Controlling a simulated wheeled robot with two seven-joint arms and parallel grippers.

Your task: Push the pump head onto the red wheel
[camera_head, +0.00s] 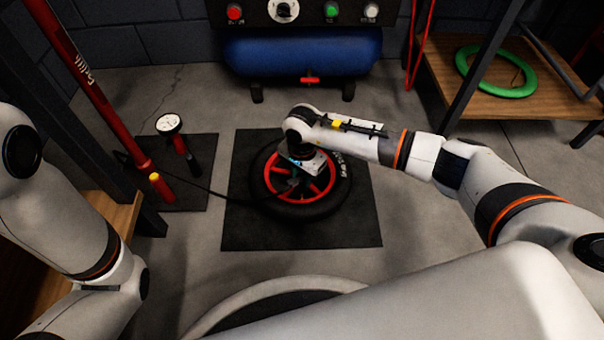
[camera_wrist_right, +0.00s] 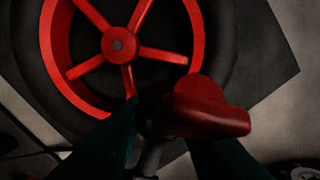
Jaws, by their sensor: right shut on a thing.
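The red wheel (camera_head: 318,187) lies flat, its black tyre around a red spoked rim, on a dark mat; its hub and spokes also show in the right wrist view (camera_wrist_right: 118,45). The pump head (camera_wrist_right: 205,108), with a red lever and dark body, is held between the dark fingers of my right gripper (camera_wrist_right: 160,128), over the wheel's edge. Whether it touches the valve is hidden. In the head view my right gripper (camera_head: 300,163) is low over the wheel, its fingers mostly hidden. The black hose (camera_head: 215,194) runs left from the wheel. My left gripper is out of view.
A gauge (camera_head: 168,124) and a red tube (camera_head: 85,75) stand on a mat at left. A blue tank (camera_head: 300,52) is behind the wheel. A wooden shelf (camera_head: 470,95) with a green ring (camera_head: 497,72) is at right. The mat's front part is clear.

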